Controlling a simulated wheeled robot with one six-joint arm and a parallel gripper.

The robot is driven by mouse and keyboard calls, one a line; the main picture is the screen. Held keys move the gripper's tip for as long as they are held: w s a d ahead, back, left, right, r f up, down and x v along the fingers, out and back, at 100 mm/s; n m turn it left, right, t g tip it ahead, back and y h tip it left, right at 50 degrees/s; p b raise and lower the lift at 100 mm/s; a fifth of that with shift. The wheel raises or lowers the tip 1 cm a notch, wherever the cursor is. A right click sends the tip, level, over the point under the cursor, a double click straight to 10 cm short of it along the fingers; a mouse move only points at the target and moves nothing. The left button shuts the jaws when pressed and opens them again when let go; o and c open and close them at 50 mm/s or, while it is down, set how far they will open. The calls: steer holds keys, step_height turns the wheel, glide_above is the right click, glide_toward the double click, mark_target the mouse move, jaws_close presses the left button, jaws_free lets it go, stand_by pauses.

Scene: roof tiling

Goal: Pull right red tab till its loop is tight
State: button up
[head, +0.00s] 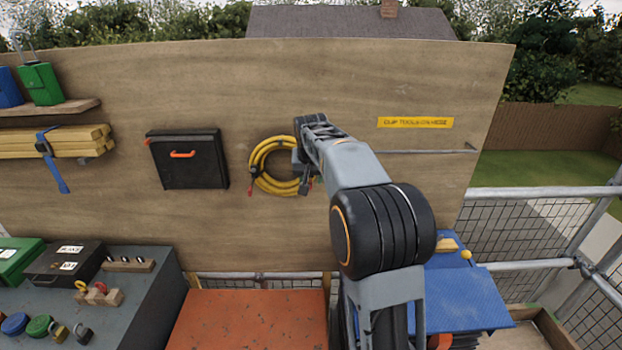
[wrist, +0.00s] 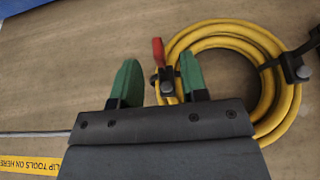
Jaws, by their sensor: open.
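A coil of yellow hose (head: 262,178) hangs on the wooden board, and it also shows in the wrist view (wrist: 225,42). A red tab (wrist: 158,52) sticks out from a black buckle (wrist: 167,84) at the coil's edge nearest my gripper. My gripper (wrist: 160,80) is open, its green fingertips on either side of the buckle and the base of the tab, with gaps visible. I cannot tell how deep the fingers reach. A second black strap (wrist: 295,68) binds the coil's other side. In the head view, my arm hides part of the coil's right side.
A black case (head: 188,172) with an orange handle is fixed left of the coil. A metal rail (head: 420,151) runs to the right, below a yellow label (head: 415,122). An orange-red surface (head: 250,320) and a blue cover (head: 465,290) lie below. The board around the coil is mostly clear.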

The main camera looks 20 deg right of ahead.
steer(key=shift+w+d+f, duration=0.1)
steer(key=shift+w+f, duration=0.15)
steer(key=shift+f, duration=0.45)
jaws_close()
